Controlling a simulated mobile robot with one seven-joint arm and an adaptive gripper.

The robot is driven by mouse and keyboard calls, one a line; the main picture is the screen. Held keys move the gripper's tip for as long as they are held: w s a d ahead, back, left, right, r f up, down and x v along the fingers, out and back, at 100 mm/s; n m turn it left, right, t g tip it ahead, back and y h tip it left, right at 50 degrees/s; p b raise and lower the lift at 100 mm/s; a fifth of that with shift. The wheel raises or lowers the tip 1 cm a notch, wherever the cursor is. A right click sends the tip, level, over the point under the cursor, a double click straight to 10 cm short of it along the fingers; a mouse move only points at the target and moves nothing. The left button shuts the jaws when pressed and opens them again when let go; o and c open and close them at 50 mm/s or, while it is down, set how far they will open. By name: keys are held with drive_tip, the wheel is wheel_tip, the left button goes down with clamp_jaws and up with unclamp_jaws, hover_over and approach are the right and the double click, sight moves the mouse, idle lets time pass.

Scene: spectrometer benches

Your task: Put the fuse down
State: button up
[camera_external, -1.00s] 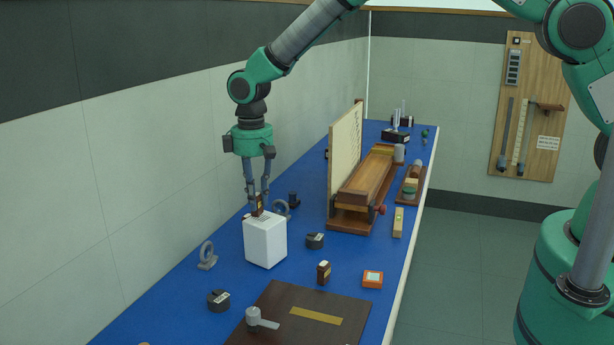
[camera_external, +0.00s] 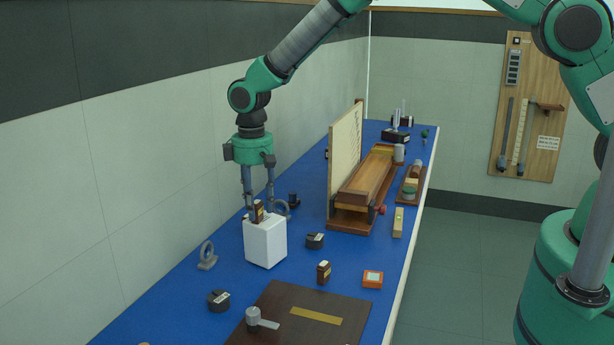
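The fuse appears to be the small dark brown block with a pale label (camera_external: 258,211). It stands upright on top of the white box (camera_external: 265,242), near the box's back edge. My gripper (camera_external: 260,208) points straight down above the box. Its two fingers are spread, one on each side of the fuse, and look clear of it. The fuse's lower back side is hard to make out.
A similar brown block (camera_external: 324,272) stands on the blue bench top (camera_external: 290,262), with an orange box (camera_external: 373,280) near it. Black weights (camera_external: 315,241), grey ring stands (camera_external: 207,256) and a dark board (camera_external: 285,325) surround the white box. A wooden apparatus (camera_external: 366,182) stands behind.

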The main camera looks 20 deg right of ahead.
sight(256, 203)
wheel_tip(256, 203, up, 12)
drive_tip(key=shift+r, duration=0.15)
idle(0.7)
idle(0.5)
